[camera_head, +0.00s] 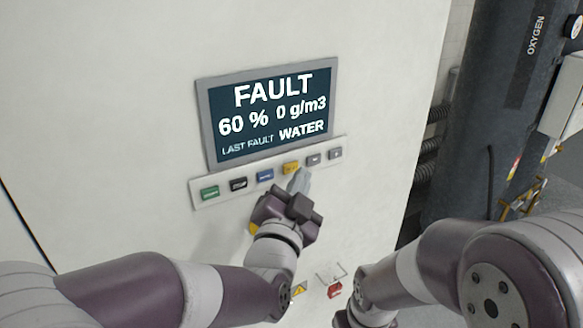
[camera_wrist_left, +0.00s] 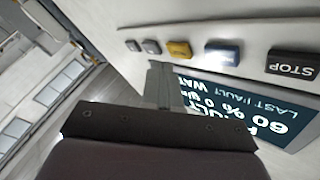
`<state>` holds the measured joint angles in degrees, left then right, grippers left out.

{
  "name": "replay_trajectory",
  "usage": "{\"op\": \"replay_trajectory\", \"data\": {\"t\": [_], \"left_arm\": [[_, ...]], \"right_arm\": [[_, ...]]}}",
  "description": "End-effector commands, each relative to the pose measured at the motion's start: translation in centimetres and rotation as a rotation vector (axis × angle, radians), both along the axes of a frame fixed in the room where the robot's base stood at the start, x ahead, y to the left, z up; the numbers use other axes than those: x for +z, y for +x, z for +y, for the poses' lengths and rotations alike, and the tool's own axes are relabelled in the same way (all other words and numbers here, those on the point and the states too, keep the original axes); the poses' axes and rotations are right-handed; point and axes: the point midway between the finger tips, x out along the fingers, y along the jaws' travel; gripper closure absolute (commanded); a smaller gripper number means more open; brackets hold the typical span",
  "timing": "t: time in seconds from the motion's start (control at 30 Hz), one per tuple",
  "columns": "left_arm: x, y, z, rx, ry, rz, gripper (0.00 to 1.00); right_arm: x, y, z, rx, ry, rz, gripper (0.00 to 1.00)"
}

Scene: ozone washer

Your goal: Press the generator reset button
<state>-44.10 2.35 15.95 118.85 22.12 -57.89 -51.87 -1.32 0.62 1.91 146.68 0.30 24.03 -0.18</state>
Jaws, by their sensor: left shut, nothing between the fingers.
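A row of buttons on a pale strip (camera_head: 197,203) runs below the screen. The yellow button (camera_head: 291,168) lies between the blue button (camera_head: 265,176) and a grey button (camera_head: 314,160); its label is too small to read. My left gripper (camera_head: 301,176) is shut and empty, its tips just below the yellow button in the head view. In the left wrist view the tips of the left gripper (camera_wrist_left: 160,68) are near the yellow button (camera_wrist_left: 179,49), and I cannot tell whether they touch the panel.
The screen (camera_head: 268,112) reads FAULT, 60 %, 0 g/m3, LAST FAULT WATER. A green button (camera_head: 209,192), a black STOP button (camera_head: 238,184) and another grey button (camera_head: 336,153) share the strip. A dark OXYGEN tank (camera_head: 480,120) stands at the right.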

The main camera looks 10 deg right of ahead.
Motion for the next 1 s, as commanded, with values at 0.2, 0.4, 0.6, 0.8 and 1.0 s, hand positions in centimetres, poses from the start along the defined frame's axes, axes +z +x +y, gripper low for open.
{"op": "replay_trajectory", "data": {"t": [0.2, 0.4, 0.6, 0.8, 1.0], "left_arm": [[-0.01, 0.0, 0.0, 0.0, 0.0, 0.0, 1.0], [-0.14, 0.48, 0.19, 0.001, 0.0, 0.001, 1.0], [0.03, 0.83, 0.32, 0.001, 0.0, 0.0, 1.0], [0.02, 0.81, 0.31, 0.0, 0.0, 0.0, 1.0], [-0.01, 0.96, 0.36, 0.0, 0.0, 0.0, 1.0]], "right_arm": [[-0.01, 0.0, 0.0, 0.0, 0.0, 0.0, 1.0], [-0.47, 0.01, 0.0, 0.0, 0.0, 0.0, 1.0], [-0.55, 0.01, 0.0, 0.0, 0.0, 0.0, 1.0], [-0.55, 0.01, 0.0, 0.0, 0.0, 0.0, 1.0], [-0.67, 0.0, 0.0, 0.0, 0.0, 0.0, 1.0]]}}
